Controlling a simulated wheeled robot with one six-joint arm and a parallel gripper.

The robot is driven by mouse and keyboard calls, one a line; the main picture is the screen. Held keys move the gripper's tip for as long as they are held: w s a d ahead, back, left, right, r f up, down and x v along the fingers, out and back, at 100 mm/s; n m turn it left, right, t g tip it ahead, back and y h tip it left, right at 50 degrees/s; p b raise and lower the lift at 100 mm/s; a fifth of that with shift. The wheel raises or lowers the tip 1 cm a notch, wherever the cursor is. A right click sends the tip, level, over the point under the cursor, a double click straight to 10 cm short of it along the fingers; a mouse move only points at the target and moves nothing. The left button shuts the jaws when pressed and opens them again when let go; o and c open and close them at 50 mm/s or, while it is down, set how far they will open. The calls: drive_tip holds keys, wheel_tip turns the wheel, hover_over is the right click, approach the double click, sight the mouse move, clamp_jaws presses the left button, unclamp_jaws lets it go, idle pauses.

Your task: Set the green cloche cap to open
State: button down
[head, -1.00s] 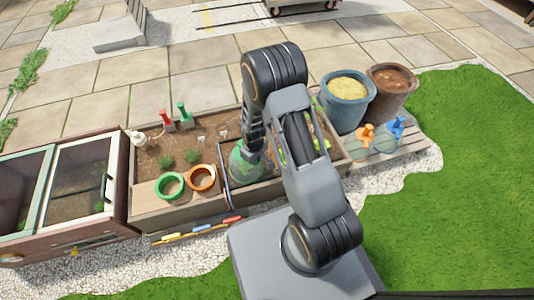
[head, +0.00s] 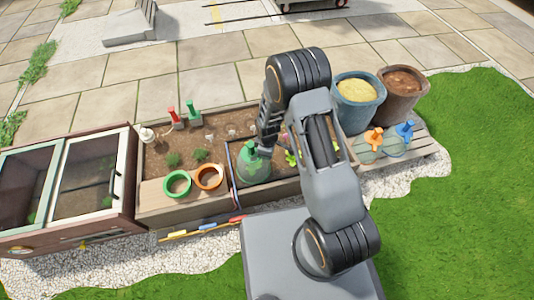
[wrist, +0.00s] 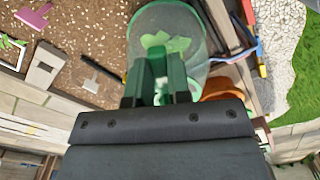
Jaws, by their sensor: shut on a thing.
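The green cloche (head: 254,168) is a clear dome with green leaf markings. It stands in the right part of the wooden planter, and in the wrist view its dome (wrist: 185,25) shows beyond my fingers. My gripper (head: 260,150) is at the top of this cloche. In the wrist view my gripper (wrist: 160,92) is shut on the green cap (wrist: 159,66), which sits between the two dark fingers. The fingers and wrist hide part of the cap, so I cannot tell its setting.
An orange ring pot (head: 208,177) and a green one (head: 177,184) stand left of the cloche. Cloches with orange (head: 374,138) and blue (head: 405,131) caps stand on the right pallet beside two buckets. A cold frame (head: 85,180) adjoins the planter's left end.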

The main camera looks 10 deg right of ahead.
idle(0.3)
drive_tip(key=c, duration=1)
unclamp_jaws()
drive_tip(key=shift+c, duration=0.2)
drive_tip(key=shift+r, duration=0.1)
wheel_tip(320, 180, up, 14)
drive_tip(key=p, duration=0.5)
drive_tip(key=shift+p, duration=0.3)
drive_tip(key=s+d+r+m+t+p, duration=0.1)
drive_tip(key=s+r+m+p, duration=0.3)
drive_tip(key=r+p, duration=0.6)
drive_tip(key=s+d+r+m+t+p, duration=0.1)
drive_tip(key=s+d+r+m+p, duration=0.2)
drive_tip(key=r, duration=2.2)
drive_tip(key=s+d+r+m+t+p, duration=0.1)
drive_tip(key=s+d+r+m+p, duration=0.2)
drive_tip(key=r+p, duration=1.3)
drive_tip(key=s+r+m, duration=0.2)
drive_tip(key=s+m, duration=0.1)
drive_tip(key=s, duration=0.2)
drive_tip(key=shift+r+t+p, duration=0.3)
drive_tip(key=shift+r, duration=0.05)
